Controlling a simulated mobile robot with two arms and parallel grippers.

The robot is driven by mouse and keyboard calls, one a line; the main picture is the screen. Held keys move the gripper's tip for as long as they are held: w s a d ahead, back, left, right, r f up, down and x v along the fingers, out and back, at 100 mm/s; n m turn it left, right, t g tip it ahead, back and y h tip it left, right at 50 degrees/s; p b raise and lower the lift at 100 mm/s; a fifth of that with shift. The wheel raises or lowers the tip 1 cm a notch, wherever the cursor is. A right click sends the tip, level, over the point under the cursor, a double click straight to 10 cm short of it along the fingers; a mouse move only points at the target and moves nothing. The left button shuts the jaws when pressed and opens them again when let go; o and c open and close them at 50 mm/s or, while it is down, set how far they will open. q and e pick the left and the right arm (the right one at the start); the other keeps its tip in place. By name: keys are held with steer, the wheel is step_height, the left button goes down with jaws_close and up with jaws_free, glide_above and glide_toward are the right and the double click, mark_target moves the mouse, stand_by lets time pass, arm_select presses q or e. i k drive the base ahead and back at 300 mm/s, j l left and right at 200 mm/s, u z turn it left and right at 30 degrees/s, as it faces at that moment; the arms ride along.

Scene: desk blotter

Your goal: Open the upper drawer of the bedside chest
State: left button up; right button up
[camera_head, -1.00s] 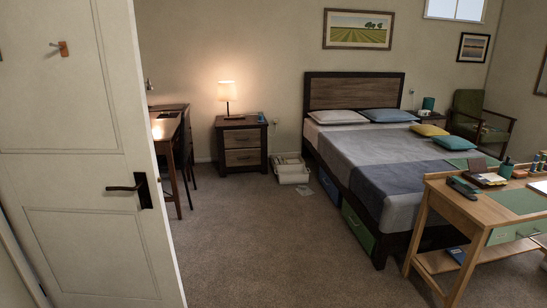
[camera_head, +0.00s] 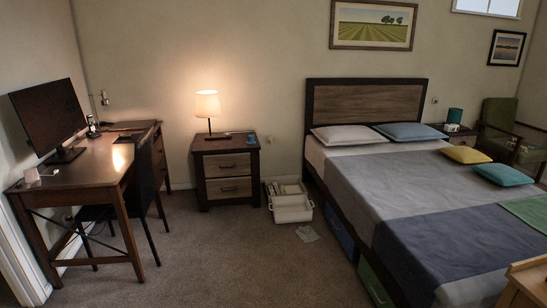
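The bedside chest (camera_head: 200,181) stands against the back wall, left of the bed. It has a dark frame and two lighter wood drawers with dark handles. The upper drawer (camera_head: 228,165) looks shut, and the lower drawer (camera_head: 228,188) below it looks shut too. A lit lamp (camera_head: 208,105) and a small blue item (camera_head: 251,139) are on top of the chest. Neither of my grippers is in view.
A desk (camera_head: 85,165) with a monitor (camera_head: 50,118) and a dark chair (camera_head: 140,180) stand at left. An open white box (camera_head: 292,208) and a paper (camera_head: 308,234) lie between chest and bed (camera_head: 400,190). Carpet (camera_head: 225,255) before the chest is clear.

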mark_target(231, 164)
steer(key=i+u, duration=0.15)
steer(key=i, duration=0.45)
steer(key=i+u, duration=0.15)
steer(key=i, duration=0.4)
steer(key=i+u, duration=0.15)
steer(key=i, duration=0.45)
steer(key=i+l+u, duration=0.2)
steer(key=i, duration=0.35)
